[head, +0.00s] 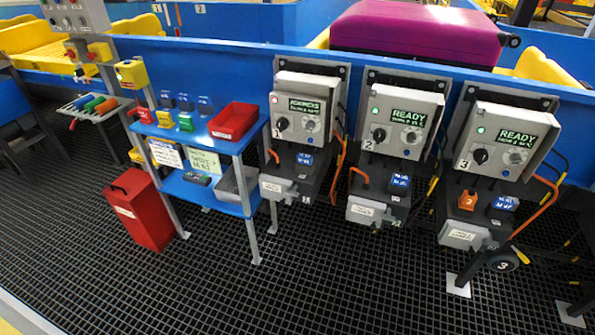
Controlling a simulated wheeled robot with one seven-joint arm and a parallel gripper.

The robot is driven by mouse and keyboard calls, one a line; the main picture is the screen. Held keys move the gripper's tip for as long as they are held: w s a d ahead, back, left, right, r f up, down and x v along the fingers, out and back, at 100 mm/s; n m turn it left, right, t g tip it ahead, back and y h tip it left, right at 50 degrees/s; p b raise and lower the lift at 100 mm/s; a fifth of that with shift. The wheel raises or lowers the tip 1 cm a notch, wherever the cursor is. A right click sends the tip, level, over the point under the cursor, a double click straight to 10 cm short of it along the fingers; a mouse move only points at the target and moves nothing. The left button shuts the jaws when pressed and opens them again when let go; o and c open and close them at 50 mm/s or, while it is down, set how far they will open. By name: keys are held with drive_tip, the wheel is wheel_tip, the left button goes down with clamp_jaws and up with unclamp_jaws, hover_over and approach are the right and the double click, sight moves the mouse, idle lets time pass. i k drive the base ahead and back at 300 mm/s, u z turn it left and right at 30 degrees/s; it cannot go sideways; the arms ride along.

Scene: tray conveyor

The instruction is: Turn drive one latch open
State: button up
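The drive one box (304,92), marked 1, is the leftmost of three grey control boxes on the blue conveyor side. Its lamp (275,102) glows red, and its small display (307,107) has green text too small to read surely. Below the display are a black knob (281,124) and a round grey dial (310,126). Under the box a dark housing (297,171) carries a blue module (305,159), a thin orange handle (273,156) and a grey labelled cover (277,188). I cannot tell which part is the latch or its position. My gripper is not in view.
Drive box two (401,117) and drive box three (507,138) show green lamps and READY. A blue shelf cart (222,146) with a red bin (233,121) stands left of drive one. A red box (139,209) sits on the floor. The grated floor (330,275) in front is clear.

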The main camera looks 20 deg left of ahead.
sight(293, 192)
drive_tip(key=k, duration=0.45)
drive_tip(key=u, duration=0.85)
drive_tip(key=i, duration=1.55)
drive_tip(key=u, duration=1.85)
